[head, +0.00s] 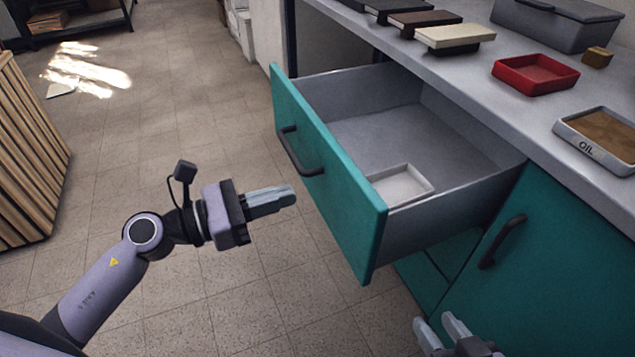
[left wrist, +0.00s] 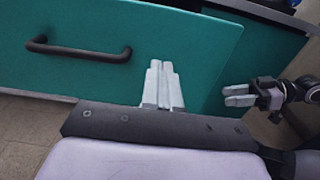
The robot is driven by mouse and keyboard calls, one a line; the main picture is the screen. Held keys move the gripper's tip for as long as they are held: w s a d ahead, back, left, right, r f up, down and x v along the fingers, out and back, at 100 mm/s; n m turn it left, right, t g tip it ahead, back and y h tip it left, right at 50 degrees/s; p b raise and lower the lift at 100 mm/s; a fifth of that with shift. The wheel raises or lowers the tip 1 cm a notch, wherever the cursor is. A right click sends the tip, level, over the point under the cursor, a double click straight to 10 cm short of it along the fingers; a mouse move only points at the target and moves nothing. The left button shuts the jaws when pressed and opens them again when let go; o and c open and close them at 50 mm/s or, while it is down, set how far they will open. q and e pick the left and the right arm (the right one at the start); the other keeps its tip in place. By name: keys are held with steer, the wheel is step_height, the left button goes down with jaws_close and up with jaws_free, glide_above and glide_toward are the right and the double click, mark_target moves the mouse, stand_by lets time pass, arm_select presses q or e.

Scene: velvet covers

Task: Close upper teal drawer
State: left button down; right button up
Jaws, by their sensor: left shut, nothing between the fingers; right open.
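The upper teal drawer (head: 325,175) stands pulled well out of the counter in the head view, with a dark bar handle (head: 296,155) on its front. A white tray (head: 400,186) lies inside it. The drawer front also fills the left wrist view (left wrist: 195,60), with the handle (left wrist: 80,49) at the left. My left gripper (head: 293,196) is shut and empty, in front of the drawer front and lower than the handle in the picture; whether it touches is unclear. In the left wrist view its fingers (left wrist: 162,68) are together. My right gripper (head: 436,328) is open and empty at the bottom.
A teal door with a dark handle (head: 502,242) is right of the drawer. The grey countertop (head: 465,75) above holds several dark boxes, a cream box (head: 455,37), a red tray (head: 536,73) and an OIL tray (head: 600,137). Tiled floor (head: 170,110) is open at left, beside wooden slats (head: 25,150).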

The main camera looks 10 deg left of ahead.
mark_target(335, 181)
arm_select(q)
steer(key=x, duration=0.7)
arm_select(e)
steer(key=shift+s+d, duration=0.1)
steer(key=shift+d, duration=0.05)
